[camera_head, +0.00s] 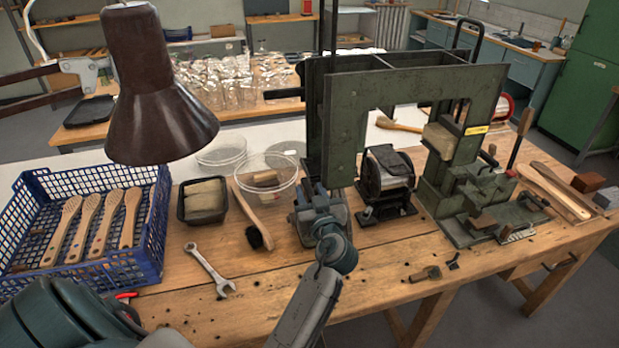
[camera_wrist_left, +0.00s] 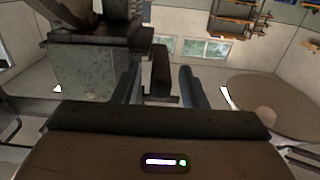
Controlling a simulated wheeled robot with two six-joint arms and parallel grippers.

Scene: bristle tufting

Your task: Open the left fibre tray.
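My left gripper (camera_head: 316,193) is in front of the dark green machine (camera_head: 345,125), pointing away from me. In the left wrist view its two fingers (camera_wrist_left: 160,88) stand apart, with a dark upright part of the machine showing between or beyond them. I cannot tell whether they touch it. No thing is clearly marked as the left fibre tray. A small black tray (camera_head: 183,208) with tan blocks (camera_head: 206,195) stands on the bench left of the gripper. A round clear dish (camera_head: 285,165) with a tan piece is behind it to the right. My right gripper is not seen.
A blue crate (camera_head: 150,262) with several wooden brush handles is at the left. A wrench (camera_head: 208,268) and a dark-tufted brush (camera_head: 254,237) lie on the bench. A brown lamp shade (camera_head: 155,100) hangs above. A roller unit (camera_head: 386,175) stands right of the gripper. The front middle bench is mostly clear.

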